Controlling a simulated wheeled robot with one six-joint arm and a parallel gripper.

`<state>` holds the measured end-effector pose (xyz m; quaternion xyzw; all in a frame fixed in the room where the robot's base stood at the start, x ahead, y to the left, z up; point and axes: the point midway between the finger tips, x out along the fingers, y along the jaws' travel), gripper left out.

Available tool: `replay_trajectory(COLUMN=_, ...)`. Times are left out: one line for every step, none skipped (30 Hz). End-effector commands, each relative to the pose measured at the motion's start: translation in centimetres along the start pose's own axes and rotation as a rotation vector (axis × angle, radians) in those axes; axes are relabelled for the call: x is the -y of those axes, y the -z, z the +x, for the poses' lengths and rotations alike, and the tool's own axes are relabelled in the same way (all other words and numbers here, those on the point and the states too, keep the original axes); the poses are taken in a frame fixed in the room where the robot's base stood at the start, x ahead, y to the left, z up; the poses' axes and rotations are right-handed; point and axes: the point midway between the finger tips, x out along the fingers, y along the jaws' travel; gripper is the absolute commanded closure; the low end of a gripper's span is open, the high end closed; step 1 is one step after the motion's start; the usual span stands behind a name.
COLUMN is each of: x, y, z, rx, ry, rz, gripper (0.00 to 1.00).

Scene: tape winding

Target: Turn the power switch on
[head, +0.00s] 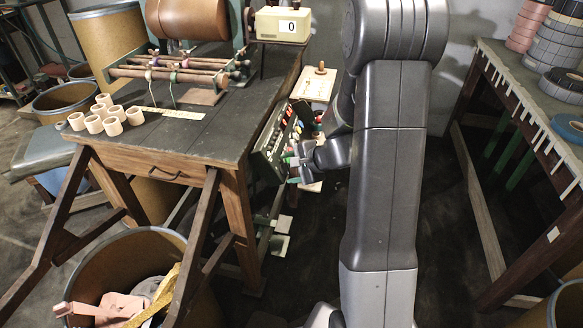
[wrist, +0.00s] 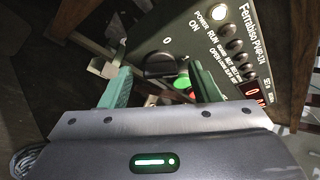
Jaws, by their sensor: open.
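In the head view my gripper (head: 290,170) is at the front of the panel (head: 268,148) on the table's right side; the knob cannot be made out there.
A green button (wrist: 182,81) sits close to the knob between the fingers, with red beside it. A pale round lamp (wrist: 216,13) and black knobs are farther along the panel. The wooden table (head: 215,140) stands left; a shelf (head: 500,75) with rolls stands right.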

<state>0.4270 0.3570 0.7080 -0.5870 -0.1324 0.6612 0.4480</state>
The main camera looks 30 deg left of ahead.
Motion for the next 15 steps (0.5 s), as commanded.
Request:
replay_trajectory(x=0.0, y=0.0, z=0.0, rx=0.0, ry=0.0, rz=0.0, gripper=0.44)
replay_trajectory(x=0.0, y=0.0, z=-0.1, rx=0.0, ry=0.001, rz=-0.001, gripper=0.44)
replay_trajectory(x=0.1, y=0.0, z=-0.2, rx=0.0, ry=0.001, rz=-0.001, gripper=0.44)
replay_trajectory(x=0.1, y=0.0, z=-0.4, rx=-0.001, ry=0.001, rz=-0.001, gripper=0.44)
replay_trajectory(x=0.1, y=0.0, z=-0.7, rx=-0.001, ry=0.002, rz=-0.001, gripper=0.44)
replay_trajectory(x=0.1, y=0.0, z=-1.1, rx=-0.002, ry=0.002, rz=-0.001, gripper=0.44)
replay_trajectory(x=0.2, y=0.0, z=-1.5, rx=-0.002, ry=0.003, rz=-0.001, gripper=0.44)
replay_trajectory(x=0.2, y=0.0, z=-2.0, rx=-0.002, ry=0.003, rz=-0.001, gripper=0.44)
replay_trajectory(x=0.2, y=0.0, z=-2.8, rx=-0.002, ry=0.004, rz=-0.002, gripper=0.44)
replay_trajectory(x=0.2, y=0.0, z=-3.5, rx=-0.003, ry=0.003, rz=-0.001, gripper=0.44)
replay_trajectory(x=0.2, y=0.0, z=-4.1, rx=-0.003, ry=0.004, rz=-0.001, gripper=0.44)
replay_trajectory(x=0.3, y=0.0, z=-5.1, rx=-0.004, ry=0.004, rz=-0.001, gripper=0.44)
replay_trajectory(x=0.3, y=0.0, z=-5.8, rx=-0.004, ry=0.004, rz=0.0, gripper=0.44)
replay_trajectory(x=0.3, y=0.0, z=-6.6, rx=-0.004, ry=0.004, rz=0.0, gripper=0.44)
replay_trajectory(x=0.2, y=0.0, z=-7.5, rx=-0.004, ry=0.004, rz=0.0, gripper=0.44)
